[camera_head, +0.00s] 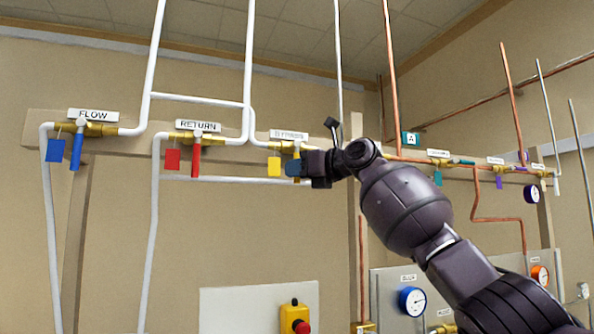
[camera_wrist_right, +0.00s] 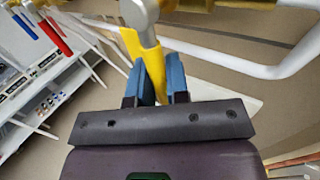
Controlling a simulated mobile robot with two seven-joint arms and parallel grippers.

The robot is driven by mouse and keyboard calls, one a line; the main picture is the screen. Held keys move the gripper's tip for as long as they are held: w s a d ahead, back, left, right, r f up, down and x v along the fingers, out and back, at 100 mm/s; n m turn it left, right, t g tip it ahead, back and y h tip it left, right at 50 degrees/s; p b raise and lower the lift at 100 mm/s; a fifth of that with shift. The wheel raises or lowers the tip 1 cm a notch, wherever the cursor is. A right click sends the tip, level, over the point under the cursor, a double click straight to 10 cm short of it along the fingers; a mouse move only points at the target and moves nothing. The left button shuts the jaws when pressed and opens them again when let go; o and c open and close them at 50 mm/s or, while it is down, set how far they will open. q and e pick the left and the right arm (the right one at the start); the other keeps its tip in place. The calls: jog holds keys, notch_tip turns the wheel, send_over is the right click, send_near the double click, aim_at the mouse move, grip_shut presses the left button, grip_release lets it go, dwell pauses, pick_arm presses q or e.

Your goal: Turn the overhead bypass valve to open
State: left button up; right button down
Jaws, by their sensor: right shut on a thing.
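The bypass valve (camera_head: 284,146) is a brass fitting on the white pipe below a label that reads BYPASS, with a yellow tag (camera_head: 274,167) hanging beside it. Its yellow lever (camera_wrist_right: 135,46) shows in the right wrist view, running from the valve stem down between my fingers. My right gripper (camera_head: 294,169) reaches up from the lower right to this valve. In the right wrist view its blue fingertips (camera_wrist_right: 158,74) are shut on the lever's lower part. In the head view the gripper hides most of the lever. My left gripper is not in view.
To the left are the FLOW valve with a blue lever (camera_head: 76,152) and the RETURN valve with a red lever (camera_head: 196,160). Copper pipes with smaller valves run to the right behind my arm. A yellow box with a red button (camera_head: 294,317) and a blue gauge (camera_head: 412,301) are below.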

jog(key=shift+d, duration=0.1)
jog(key=shift+w+d+r+n+g+h, duration=0.2)
jog(key=shift+d+n+h, duration=0.35)
jog(key=shift+n, duration=0.3)
jog(key=shift+w+d+r+n+g+h, duration=0.2)
jog(key=shift+d+n+h, duration=0.25)
jog(key=shift+n+h, duration=0.3)
jog(key=shift+w+d+r+n+g+h, duration=0.1)
jog(key=shift+d+r+n+g+h, duration=0.1)
jog(key=shift+d+n+h, duration=0.5)
jog(key=shift+a, duration=0.15)
jog(key=c, duration=1.1)
grip_release()
